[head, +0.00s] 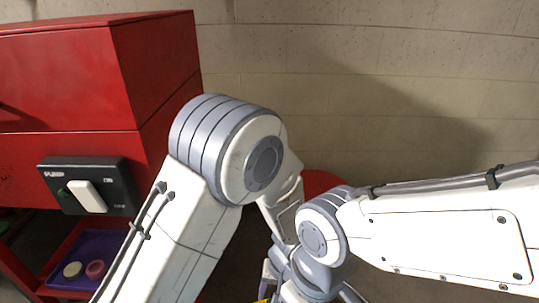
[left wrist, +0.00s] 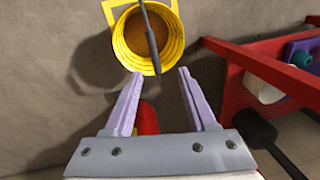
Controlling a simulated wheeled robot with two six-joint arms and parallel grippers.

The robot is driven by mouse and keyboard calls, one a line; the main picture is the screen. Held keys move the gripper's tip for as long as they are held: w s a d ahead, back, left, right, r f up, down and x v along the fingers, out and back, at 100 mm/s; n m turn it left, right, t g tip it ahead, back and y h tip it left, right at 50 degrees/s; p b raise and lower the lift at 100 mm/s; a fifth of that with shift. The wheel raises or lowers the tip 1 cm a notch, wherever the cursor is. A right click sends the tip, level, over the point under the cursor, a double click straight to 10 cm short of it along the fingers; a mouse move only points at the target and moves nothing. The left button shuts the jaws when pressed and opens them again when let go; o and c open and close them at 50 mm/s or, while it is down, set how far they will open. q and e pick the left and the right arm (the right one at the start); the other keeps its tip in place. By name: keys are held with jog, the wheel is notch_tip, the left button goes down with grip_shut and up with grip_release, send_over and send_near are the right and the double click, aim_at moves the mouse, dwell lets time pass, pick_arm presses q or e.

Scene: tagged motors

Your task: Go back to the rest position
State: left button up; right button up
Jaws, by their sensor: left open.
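My left gripper (left wrist: 159,73) is open in the left wrist view, its two pale purple fingers spread with nothing held between them. Its fingertips are near the lower edge of a yellow round container (left wrist: 148,62) in the picture; I cannot tell the distance. A dark rod crosses the container's brown inside. A red object (left wrist: 147,118) shows behind and between the fingers, partly hidden. In the head view my left arm bends at a large grey joint and its gripper is largely hidden. My right arm comes in from the right; its gripper cannot be made out.
A red cabinet (head: 65,80) at the left of the head view carries a dark panel (head: 118,185) with a white switch. Below it, a purple tray (head: 108,245) holds two small round pieces. A red frame (left wrist: 235,65) stands right in the left wrist view. A pale wall (head: 400,60) lies behind.

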pick_arm(q)
jog(key=s+a+r+m+h, duration=0.2)
jog(key=s+a+r+m, duration=0.1)
jog(key=s+r, duration=0.55)
jog(key=s+a+r+m+h, duration=0.1)
jog(key=s+a+r+m, duration=0.35)
jog(key=r, duration=0.75)
notch_tip(320, 180, up, 38)
jog(key=d+n+p, duration=0.1)
jog(key=p, duration=3.8)
jog(key=shift+s+d+f, duration=0.2)
jog(key=shift+s+d, duration=0.1)
jog(key=shift+s, duration=0.1)
jog(key=shift+n, duration=0.25)
